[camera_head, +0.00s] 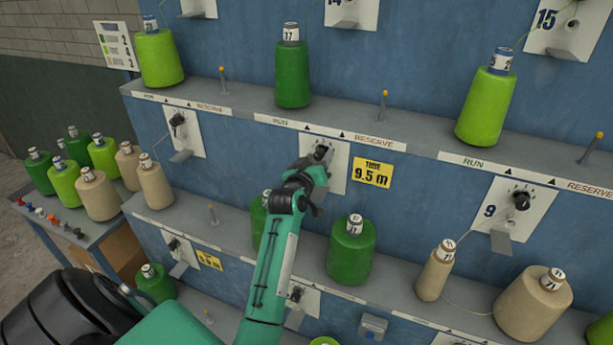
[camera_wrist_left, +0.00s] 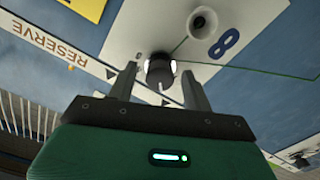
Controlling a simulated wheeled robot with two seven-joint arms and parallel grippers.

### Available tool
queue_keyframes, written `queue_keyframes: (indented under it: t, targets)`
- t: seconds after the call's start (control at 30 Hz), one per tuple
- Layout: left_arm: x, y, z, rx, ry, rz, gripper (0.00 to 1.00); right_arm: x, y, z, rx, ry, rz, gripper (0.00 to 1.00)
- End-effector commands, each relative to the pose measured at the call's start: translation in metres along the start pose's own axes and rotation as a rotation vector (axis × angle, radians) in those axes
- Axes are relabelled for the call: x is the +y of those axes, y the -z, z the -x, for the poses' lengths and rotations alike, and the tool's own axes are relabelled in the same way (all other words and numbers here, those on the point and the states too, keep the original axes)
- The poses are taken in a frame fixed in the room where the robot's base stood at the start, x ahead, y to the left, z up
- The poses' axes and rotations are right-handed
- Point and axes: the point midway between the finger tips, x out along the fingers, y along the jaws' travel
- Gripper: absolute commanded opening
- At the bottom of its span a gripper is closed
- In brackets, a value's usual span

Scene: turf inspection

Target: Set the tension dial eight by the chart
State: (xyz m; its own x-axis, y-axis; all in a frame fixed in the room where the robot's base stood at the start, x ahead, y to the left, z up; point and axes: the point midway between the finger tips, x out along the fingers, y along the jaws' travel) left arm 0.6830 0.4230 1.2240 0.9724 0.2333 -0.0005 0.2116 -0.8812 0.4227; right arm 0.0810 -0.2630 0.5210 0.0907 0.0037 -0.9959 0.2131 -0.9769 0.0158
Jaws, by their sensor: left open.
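Dial eight is a black knob (camera_wrist_left: 160,72) on a white plate (camera_wrist_left: 225,22) marked 8 in the left wrist view. My left gripper (camera_wrist_left: 159,80) is open, with one finger on each side of the knob; I cannot tell whether they touch it. In the head view my left gripper (camera_head: 312,165) is at the plate (camera_head: 338,172) and covers most of the knob and the number. The knob's setting is not readable. A white chart (camera_head: 117,46) with green patches and numbers hangs at the far left, too small to read.
A yellow 9.5 m sign (camera_head: 372,172) is right of the plate. Dial nine (camera_head: 521,200) is farther right. Dark green cones (camera_head: 351,252) stand on the shelf below, close to my arm. A side table (camera_head: 125,205) holds more cones at left.

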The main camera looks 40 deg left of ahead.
Motion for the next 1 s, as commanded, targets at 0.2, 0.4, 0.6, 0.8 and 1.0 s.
queue_keyframes:
  t: [0.2, 0.4, 0.6, 0.8, 1.0]
  targets:
    - [-0.002, -0.005, 0.039, 0.001, 0.0, 0.0, 0.51, 0.0, -0.002, -0.02, 0.0, 0.0, 0.0, 0.36]
    - [-0.003, -0.004, 0.078, 0.001, 0.001, -0.001, 0.51, -0.001, -0.003, -0.035, 0.0, 0.0, 0.0, 0.36]
    - [-0.002, -0.003, 0.109, 0.002, 0.001, 0.0, 0.51, -0.001, -0.004, -0.044, 0.0, 0.0, 0.0, 0.36]
    - [-0.001, -0.001, 0.123, 0.0, 0.001, 0.0, 0.51, -0.001, -0.004, -0.048, 0.0, 0.0, 0.0, 0.36]
    - [0.0, 0.0, 0.124, 0.001, 0.0, 0.001, 0.51, -0.001, -0.004, -0.048, 0.0, 0.0, 0.0, 0.36]
